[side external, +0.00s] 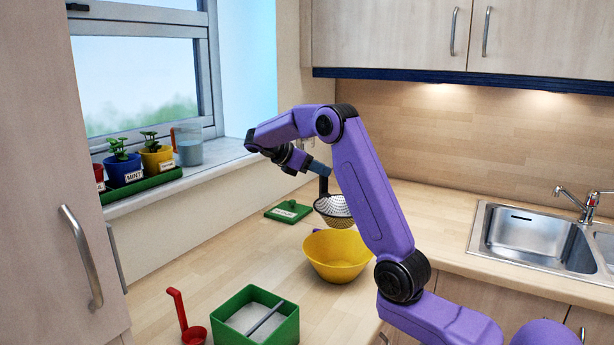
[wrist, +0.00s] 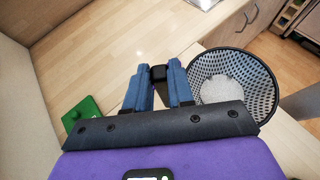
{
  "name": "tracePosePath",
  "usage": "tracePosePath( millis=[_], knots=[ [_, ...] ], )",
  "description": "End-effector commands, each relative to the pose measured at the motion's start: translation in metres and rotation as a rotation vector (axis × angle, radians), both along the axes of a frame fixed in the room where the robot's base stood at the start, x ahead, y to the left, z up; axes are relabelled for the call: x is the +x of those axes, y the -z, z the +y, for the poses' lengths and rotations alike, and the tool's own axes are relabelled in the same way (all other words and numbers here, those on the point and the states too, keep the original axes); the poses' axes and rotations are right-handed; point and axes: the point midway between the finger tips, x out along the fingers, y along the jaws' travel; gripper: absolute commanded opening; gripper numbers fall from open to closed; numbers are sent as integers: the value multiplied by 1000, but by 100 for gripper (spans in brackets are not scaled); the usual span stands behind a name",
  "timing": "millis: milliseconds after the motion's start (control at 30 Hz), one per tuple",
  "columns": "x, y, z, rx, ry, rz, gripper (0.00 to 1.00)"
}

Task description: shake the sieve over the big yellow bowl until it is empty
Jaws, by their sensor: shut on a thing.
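The sieve (side external: 334,207) hangs above the big yellow bowl (side external: 337,262), apart from its rim, with its black rim slightly tilted. My gripper (side external: 320,167) is shut on the dark handle of the sieve, up and to the left of the mesh cup. In the wrist view my gripper's blue fingers (wrist: 159,84) flank the black handle end. The sieve (wrist: 262,88) shows there at the right, with a heap of white grains inside. The bowl is not visible in the wrist view.
A green tub (side external: 284,329) with white contents and a divider stands at the front, beside a red ladle (side external: 183,312). A green lid (side external: 288,211) lies behind the bowl. Potted herbs (side external: 128,169) and a jug (side external: 189,150) line the sill. The sink (side external: 530,236) is right.

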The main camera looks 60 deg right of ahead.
Motion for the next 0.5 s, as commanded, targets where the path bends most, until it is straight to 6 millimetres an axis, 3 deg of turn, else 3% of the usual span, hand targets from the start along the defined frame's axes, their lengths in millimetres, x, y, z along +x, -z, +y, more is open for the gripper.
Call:
tracePosePath(
  millis=[500],
  knots=[
    [0, 23, 0, 0, -1, 2, 0]
  ],
)
